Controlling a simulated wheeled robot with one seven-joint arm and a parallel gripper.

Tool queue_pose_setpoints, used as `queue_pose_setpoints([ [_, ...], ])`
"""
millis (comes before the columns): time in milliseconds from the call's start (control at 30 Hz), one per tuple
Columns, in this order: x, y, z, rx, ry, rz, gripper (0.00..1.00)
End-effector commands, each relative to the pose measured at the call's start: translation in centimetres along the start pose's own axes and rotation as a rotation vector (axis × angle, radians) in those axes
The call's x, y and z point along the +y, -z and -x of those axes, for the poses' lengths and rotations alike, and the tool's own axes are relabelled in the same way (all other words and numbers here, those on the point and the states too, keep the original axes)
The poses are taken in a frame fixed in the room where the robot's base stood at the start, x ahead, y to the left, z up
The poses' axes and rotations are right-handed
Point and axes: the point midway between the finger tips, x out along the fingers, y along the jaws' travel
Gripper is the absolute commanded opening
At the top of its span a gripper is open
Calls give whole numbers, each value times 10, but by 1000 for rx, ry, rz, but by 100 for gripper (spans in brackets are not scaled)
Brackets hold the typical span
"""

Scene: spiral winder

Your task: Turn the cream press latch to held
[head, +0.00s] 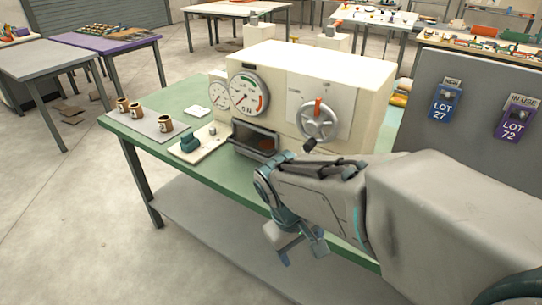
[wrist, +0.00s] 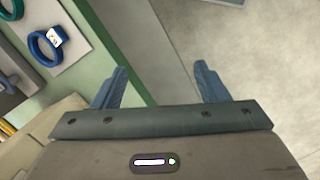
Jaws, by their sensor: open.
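The cream press (head: 285,65) stands on a green-topped bench in the head view. Its front has two round gauges, a dark open recess (head: 255,140) and a grey handwheel (head: 317,121) with a red piece at its top. A small dark knob or lever (head: 310,145) sits just below the wheel. I cannot tell which part is the latch, nor read its setting. My gripper (head: 303,255) is open and empty, in front of the bench edge and below the press front, pointing down. In the wrist view its fingers (wrist: 160,72) are apart with only floor and bench edge between and beyond them.
A grey panel with blue and purple lot tags (head: 445,100) stands at right. Blue and green rings (wrist: 45,45) show in the wrist view.

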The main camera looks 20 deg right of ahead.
Motion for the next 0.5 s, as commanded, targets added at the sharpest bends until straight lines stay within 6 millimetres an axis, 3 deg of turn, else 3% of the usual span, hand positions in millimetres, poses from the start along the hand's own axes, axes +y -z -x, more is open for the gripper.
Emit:
queue_pose_setpoints([
  [100, 21, -5, -26, -199, -176, 237, 67],
  [267, 53, 8, -42, -420, -440, 560, 67],
  [367, 69, 28, -46, -536, -617, 762, 67],
  [500, 76, 72, -49, -660, -874, 1047, 67],
])
